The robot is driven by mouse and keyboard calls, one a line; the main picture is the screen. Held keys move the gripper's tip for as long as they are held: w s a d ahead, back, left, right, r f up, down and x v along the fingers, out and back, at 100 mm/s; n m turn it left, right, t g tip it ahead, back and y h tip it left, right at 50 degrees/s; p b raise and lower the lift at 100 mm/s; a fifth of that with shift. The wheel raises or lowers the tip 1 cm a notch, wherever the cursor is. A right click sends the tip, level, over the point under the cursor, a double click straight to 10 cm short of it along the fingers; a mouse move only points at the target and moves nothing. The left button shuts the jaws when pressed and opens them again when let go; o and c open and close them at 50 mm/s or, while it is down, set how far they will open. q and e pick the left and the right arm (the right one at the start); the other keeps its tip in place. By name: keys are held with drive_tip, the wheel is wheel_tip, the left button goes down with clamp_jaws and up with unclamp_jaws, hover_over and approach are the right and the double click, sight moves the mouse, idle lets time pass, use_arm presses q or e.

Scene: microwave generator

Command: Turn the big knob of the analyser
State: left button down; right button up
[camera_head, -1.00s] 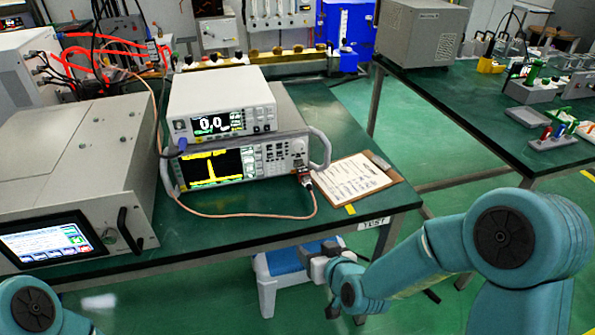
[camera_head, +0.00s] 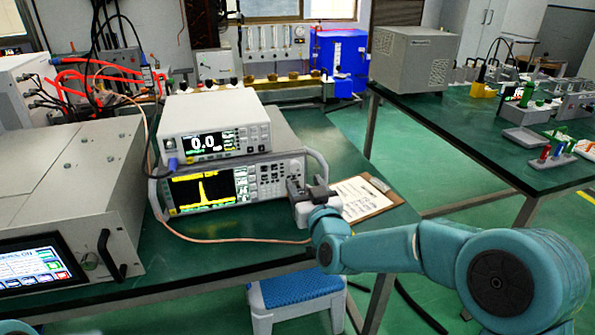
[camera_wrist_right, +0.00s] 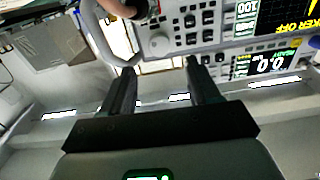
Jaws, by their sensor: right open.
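The analyser (camera_head: 243,184) is the lower instrument, with a yellow trace on a dark screen. Its big round grey knob (camera_wrist_right: 160,44) is at the right end of its front panel; in the head view the knob (camera_head: 295,166) shows just above my gripper. My right gripper (camera_head: 303,183) is open and empty, right in front of the panel's right end. In the right wrist view its two dark fingers (camera_wrist_right: 159,64) are spread, with the knob ahead of the gap between them. I cannot tell whether they touch it. My left gripper is out of view.
A white meter (camera_head: 214,130) sits on the analyser. A handle (camera_head: 318,165) curves past its right side. An orange cable (camera_head: 215,240) loops on the green bench in front. A clipboard (camera_head: 365,198) lies right of the gripper; a grey box (camera_head: 70,190) stands left.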

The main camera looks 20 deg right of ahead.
sight(296, 167)
drive_tip(key=w, duration=0.6)
drive_tip(key=shift+w+a, duration=0.1)
drive_tip(key=shift+w, duration=0.15)
drive_tip(key=shift+c, duration=0.2)
drive_tip(key=c, duration=1)
drive_tip(key=m+b, duration=0.1)
drive_tip(key=b, duration=0.1)
drive_tip(key=m+b, duration=0.1)
drive_tip(key=b, duration=0.1)
drive_tip(key=shift+f+m, duration=0.35)
drive_tip(key=shift+m, duration=0.05)
drive_tip(key=shift+r+m+b, duration=0.1)
drive_tip(key=shift+m+b, duration=0.3)
drive_tip(key=shift+b, duration=0.15)
drive_tip(key=shift+r, duration=0.1)
drive_tip(key=shift+r+m, duration=0.1)
drive_tip(key=shift+m, duration=0.2)
